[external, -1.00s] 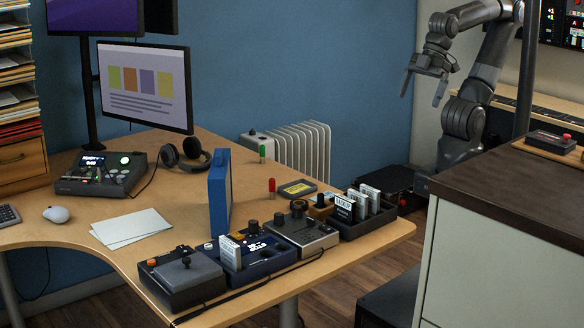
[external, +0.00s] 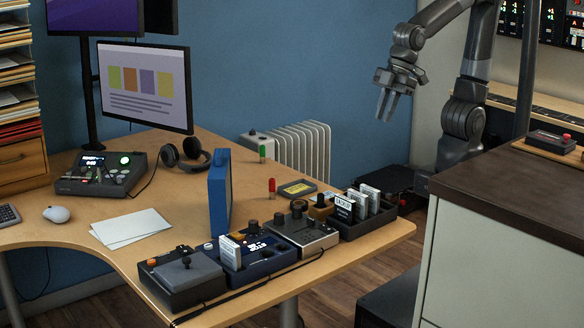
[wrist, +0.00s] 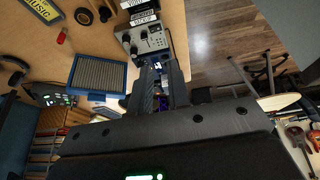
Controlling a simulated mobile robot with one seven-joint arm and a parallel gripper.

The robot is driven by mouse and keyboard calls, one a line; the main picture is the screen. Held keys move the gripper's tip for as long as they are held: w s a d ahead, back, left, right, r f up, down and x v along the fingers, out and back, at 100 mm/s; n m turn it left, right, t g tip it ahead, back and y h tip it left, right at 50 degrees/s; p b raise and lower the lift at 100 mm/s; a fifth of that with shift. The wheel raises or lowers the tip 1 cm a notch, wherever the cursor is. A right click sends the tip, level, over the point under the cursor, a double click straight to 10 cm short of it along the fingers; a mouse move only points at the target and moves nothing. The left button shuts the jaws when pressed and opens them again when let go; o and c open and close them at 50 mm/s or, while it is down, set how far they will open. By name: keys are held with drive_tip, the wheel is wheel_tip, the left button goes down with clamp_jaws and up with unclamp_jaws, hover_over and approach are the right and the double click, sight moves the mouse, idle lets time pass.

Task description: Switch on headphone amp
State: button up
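No label in view clearly marks a headphone amp. A silver-topped box with dark knobs (external: 303,237) stands in the row of small devices along the desk's front edge. It also shows in the wrist view (wrist: 153,43), just beyond my fingertips. Beside it are a dark blue box (external: 262,262) and a black box with a grey top (external: 184,276). My gripper (external: 385,117) hangs in the air right of and above the desk, fingers down, touching nothing.
A blue upright speaker-like panel (external: 219,192) stands behind the row. A black tray with white cards (external: 366,228) is at the row's right end. Headphones (external: 185,155) and a lit console (external: 100,174) are farther back. A dark-topped cabinet (external: 500,190) stands at right.

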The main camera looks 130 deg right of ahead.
drive_tip(key=shift+g, duration=0.3)
drive_tip(key=w+f, duration=0.1)
drive_tip(key=w+d+f, duration=0.1)
drive_tip(key=w, duration=0.1)
drive_tip(key=w+f, duration=0.1)
drive_tip(key=w, duration=0.1)
drive_tip(key=shift+w+d+f, duration=0.15)
drive_tip(key=shift+f, duration=0.2)
clamp_jaws()
hover_over(322, 224)
drive_tip(key=s+a, duration=0.1)
drive_tip(key=s, duration=0.3)
wheel_tip(322, 224, down, 9)
drive_tip(key=shift+w+g, duration=0.2)
drive_tip(key=shift+g, duration=0.1)
drive_tip(key=x, duration=0.8)
drive_tip(key=s+x, duration=0.1)
drive_tip(key=x, duration=0.4)
drive_tip(key=shift+d+f, duration=0.15)
drive_tip(key=shift+f, duration=0.45)
